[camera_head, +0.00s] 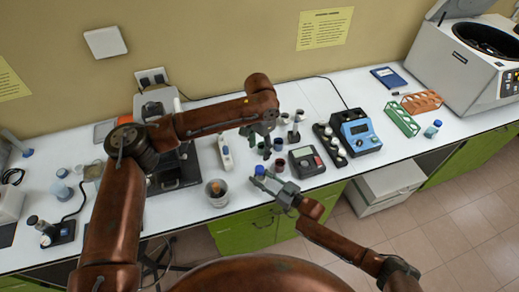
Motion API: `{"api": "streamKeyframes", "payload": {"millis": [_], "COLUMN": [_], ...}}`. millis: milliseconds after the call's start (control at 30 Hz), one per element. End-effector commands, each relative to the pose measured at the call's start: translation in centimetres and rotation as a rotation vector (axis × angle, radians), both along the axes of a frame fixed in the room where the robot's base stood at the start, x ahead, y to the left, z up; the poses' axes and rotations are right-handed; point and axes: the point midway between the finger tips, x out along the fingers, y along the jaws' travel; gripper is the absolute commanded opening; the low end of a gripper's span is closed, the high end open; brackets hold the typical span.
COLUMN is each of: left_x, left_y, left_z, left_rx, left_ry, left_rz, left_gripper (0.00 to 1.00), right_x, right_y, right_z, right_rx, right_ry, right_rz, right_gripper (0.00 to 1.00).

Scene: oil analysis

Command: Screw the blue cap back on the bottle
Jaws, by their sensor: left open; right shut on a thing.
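A blue cap (260,170) shows at the tips of my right gripper (263,179), low near the bench's front edge. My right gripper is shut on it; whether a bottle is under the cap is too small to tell. My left gripper (266,146) is open and points down above a group of small bottles, a little behind the right one. Among them are a blue-topped bottle (278,143) and a dark red one (279,165). The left fingers partly hide this group, so I cannot tell which bottle the cap belongs to.
A grey meter (307,162) and a blue instrument (358,131) stand right of the bottles. A beaker (217,191) stands to the left. Green (402,120) and orange (422,101) racks, another blue-capped bottle (432,130) and a centrifuge (470,62) are farther right.

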Motion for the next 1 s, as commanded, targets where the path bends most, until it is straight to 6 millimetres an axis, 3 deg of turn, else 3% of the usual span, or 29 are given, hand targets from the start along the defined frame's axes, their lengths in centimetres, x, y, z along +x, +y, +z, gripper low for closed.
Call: {"api": "streamKeyframes", "payload": {"millis": [33,67,333,700,1000], "left_x": [0.0,0.0,0.0,0.0,0.0], "left_y": [0.0,0.0,0.0,0.0,0.0], "left_z": [0.0,0.0,-0.1,-0.1,0.0], "left_rx": [0.0,0.0,0.0,0.0,0.0], "left_ry": [0.0,0.0,0.0,0.0,0.0], "left_rz": [0.0,0.0,0.0,0.0,0.0], "left_gripper": [0.47,0.47,0.47,0.47,0.47], "right_x": [0.0,0.0,0.0,-0.3,-3.6], "right_y": [-0.1,-0.1,0.0,-0.5,-4.9], "right_z": [-0.2,-0.2,-0.1,-0.1,-0.2], "right_rx": [-0.002,-0.002,-0.001,-0.001,-0.003], "right_ry": [0.003,0.003,0.001,0.001,0.002], "right_rz": [-0.001,-0.001,0.0,-0.001,-0.001], "right_gripper": [0.0,0.34,0.53,0.54,0.54]}}
